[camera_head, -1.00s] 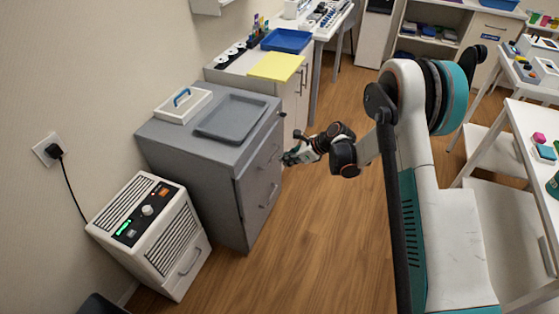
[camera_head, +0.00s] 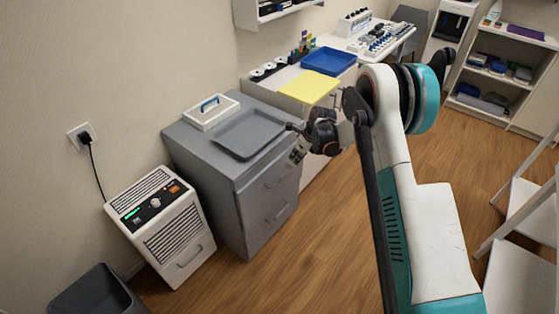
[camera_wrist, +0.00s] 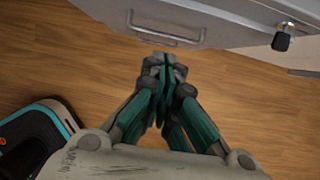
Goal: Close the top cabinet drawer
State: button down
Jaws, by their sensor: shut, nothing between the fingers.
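In the wrist view, a grey drawer front (camera_wrist: 120,14) with a metal handle (camera_wrist: 165,32) crosses the top. My gripper (camera_head: 297,153) is at the upper far part of the cabinet front. In the wrist view, my gripper (camera_wrist: 164,62) is shut and empty, its tips just below the handle in the picture; contact is unclear.
A white heater-like unit (camera_head: 160,225) and a dark bin (camera_head: 97,293) stand in front.

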jog(key=shift+w+a+f+b, duration=0.8)
jog(key=shift+a+f, duration=0.2)
jog(key=shift+f, duration=0.5)
jog(key=shift+w+a+f+b, duration=0.7)
jog(key=shift+a+f, duration=0.35)
jog(key=shift+f, duration=0.5)
jog(key=shift+w+a+f+b, duration=0.7)
jog(key=shift+w+a+f, duration=0.25)
jog(key=shift+f, duration=0.55)
jog(key=shift+s, duration=0.1)
